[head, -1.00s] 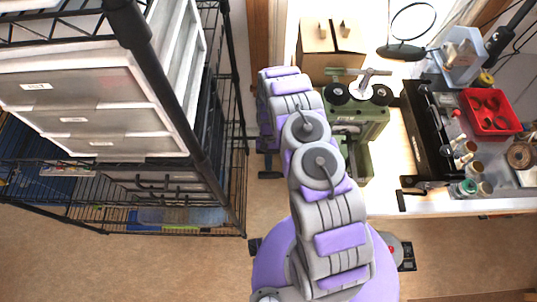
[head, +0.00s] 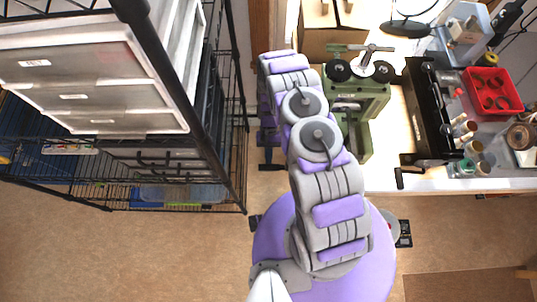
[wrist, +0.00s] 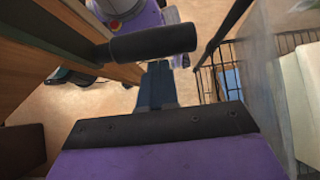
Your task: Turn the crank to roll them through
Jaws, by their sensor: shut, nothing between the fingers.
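The green rolling mill (head: 366,98) stands at the table's left edge, with two black round knobs and a metal T-handle (head: 364,52) on top. My arm hides its left side in the head view. My gripper (head: 268,160) hangs left of the mill, mostly hidden by the arm. In the wrist view the fingers (wrist: 156,84) are together, with nothing between them. A dark cylinder (wrist: 152,43), perhaps the crank's grip, crosses just beyond the fingertips. I cannot tell whether they touch it.
A black wire rack (head: 225,140) with drawers (head: 85,70) stands left. The table (head: 430,180) holds a cardboard box (head: 330,40), a black bench tool (head: 428,110) and a red tray (head: 503,78). Open floor (head: 130,250) lies in front.

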